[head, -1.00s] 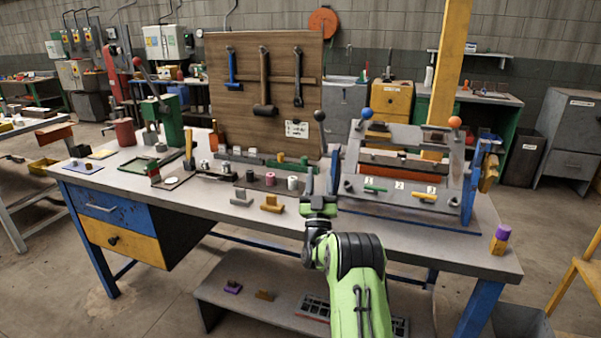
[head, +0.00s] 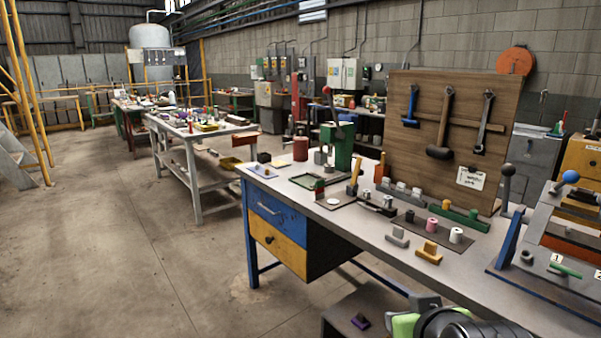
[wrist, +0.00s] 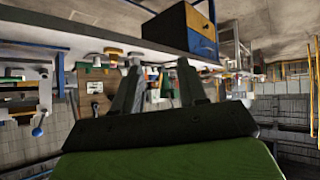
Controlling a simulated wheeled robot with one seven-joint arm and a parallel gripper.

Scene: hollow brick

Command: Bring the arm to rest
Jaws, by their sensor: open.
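My gripper (wrist: 157,92) shows in the wrist view with its two dark fingers apart and nothing between them. The wrist picture is upside down, with the workbench and its drawers above the fingers. In the head view only a green and dark part of my arm (head: 430,322) shows at the bottom edge, in front of the workbench (head: 375,232). The fingertips are not clearly visible there. My gripper appears clear of the things on the bench.
The bench carries a green press (head: 341,148), a tool board (head: 445,135), small blocks such as a yellow one (head: 429,252), and a grey fixture (head: 560,245) at the right. A second table (head: 205,131) stands farther back. The floor (head: 130,240) at left is open.

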